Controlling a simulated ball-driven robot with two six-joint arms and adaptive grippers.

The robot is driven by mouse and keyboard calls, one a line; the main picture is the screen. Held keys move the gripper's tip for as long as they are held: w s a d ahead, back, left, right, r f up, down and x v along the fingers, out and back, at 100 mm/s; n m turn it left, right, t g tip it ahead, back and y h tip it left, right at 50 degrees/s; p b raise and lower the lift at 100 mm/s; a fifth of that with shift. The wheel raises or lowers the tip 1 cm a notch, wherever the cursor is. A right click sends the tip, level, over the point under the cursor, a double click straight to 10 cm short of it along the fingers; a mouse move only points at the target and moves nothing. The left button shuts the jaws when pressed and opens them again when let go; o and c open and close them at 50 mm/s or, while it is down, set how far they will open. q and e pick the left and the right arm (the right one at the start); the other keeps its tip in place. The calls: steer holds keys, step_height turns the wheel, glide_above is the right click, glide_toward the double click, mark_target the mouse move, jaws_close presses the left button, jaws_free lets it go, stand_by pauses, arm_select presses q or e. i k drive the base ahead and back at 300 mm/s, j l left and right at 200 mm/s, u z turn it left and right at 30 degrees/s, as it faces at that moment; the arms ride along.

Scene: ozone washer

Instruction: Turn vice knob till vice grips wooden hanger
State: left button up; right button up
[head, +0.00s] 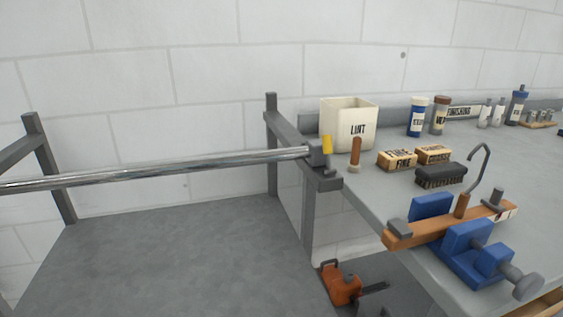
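A blue vice (462,247) is mounted at the near edge of the grey workbench on the right. Its grey knob (526,285) sticks out at the front, toward the lower right. The wooden hanger (430,228) lies across the vice between the rear and front blue jaws, with its metal hook (480,165) standing up. I cannot tell whether both jaws touch the hanger. A short brown peg-like piece stands at the middle of the hanger and hides part of it. Neither of my grippers shows in the head view.
The workbench (390,207) holds a LINT box (349,126), a dark brush (441,175), labelled blocks (397,159) and several bottles. A metal rail (160,170) on grey posts spans the left. An orange tool (342,285) sits low, left of the vice.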

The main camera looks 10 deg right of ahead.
mark_target(527, 286)
steer(key=z, duration=1.3)
